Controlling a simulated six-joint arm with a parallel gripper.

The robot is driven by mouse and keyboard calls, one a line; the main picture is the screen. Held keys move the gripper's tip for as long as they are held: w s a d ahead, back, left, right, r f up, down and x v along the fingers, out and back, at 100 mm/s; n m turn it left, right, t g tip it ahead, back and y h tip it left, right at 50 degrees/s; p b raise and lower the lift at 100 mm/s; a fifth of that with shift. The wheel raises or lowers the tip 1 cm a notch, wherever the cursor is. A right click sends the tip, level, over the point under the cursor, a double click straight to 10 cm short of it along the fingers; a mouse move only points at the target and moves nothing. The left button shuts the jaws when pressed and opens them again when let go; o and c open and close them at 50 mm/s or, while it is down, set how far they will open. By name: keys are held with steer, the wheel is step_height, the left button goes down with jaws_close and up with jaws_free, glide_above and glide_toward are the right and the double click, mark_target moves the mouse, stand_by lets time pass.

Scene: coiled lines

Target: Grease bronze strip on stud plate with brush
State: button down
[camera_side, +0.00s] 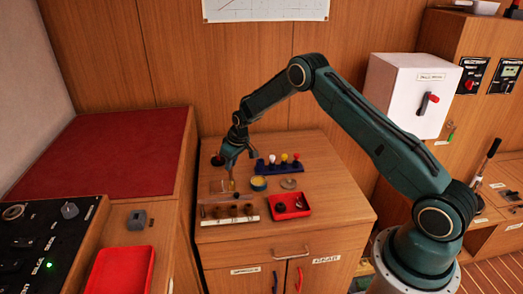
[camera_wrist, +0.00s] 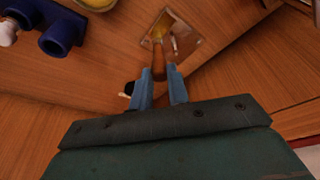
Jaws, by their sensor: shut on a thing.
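My gripper (camera_side: 231,163) (camera_wrist: 161,80) is shut on the wooden handle of a brush (camera_wrist: 158,62) and points it down over the stud plate. The stud plate (camera_side: 217,187) is a small tan, shiny square on the bench top; it also shows in the wrist view (camera_wrist: 185,42). In the wrist view the brush's far end overlaps the plate near a pale strip. I cannot tell whether the bristles touch it. A round tin of yellow stuff (camera_side: 259,183), which looks like grease, stands right of the plate; its edge shows in the wrist view (camera_wrist: 97,3).
A blue rack (camera_side: 280,168) with white, yellow and red knobs stands behind the tin. A grey disc (camera_side: 289,184) lies right of the tin. The bench's right side is clear.

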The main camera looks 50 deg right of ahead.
steer(key=shift+w+d, duration=0.25)
steer(key=shift+s+a, duration=0.15)
stand_by(0.3)
steer(key=shift+s+a+f, duration=0.1)
steer(key=shift+s+a, duration=0.3)
steer(key=shift+s, duration=0.1)
steer(key=shift+a, duration=0.15)
steer(key=shift+s+a, duration=0.35)
steer(key=shift+s, duration=0.05)
steer(key=shift+s+a, duration=0.15)
steer(key=shift+a, duration=0.1)
stand_by(0.6)
steer(key=shift+s+a, duration=0.2)
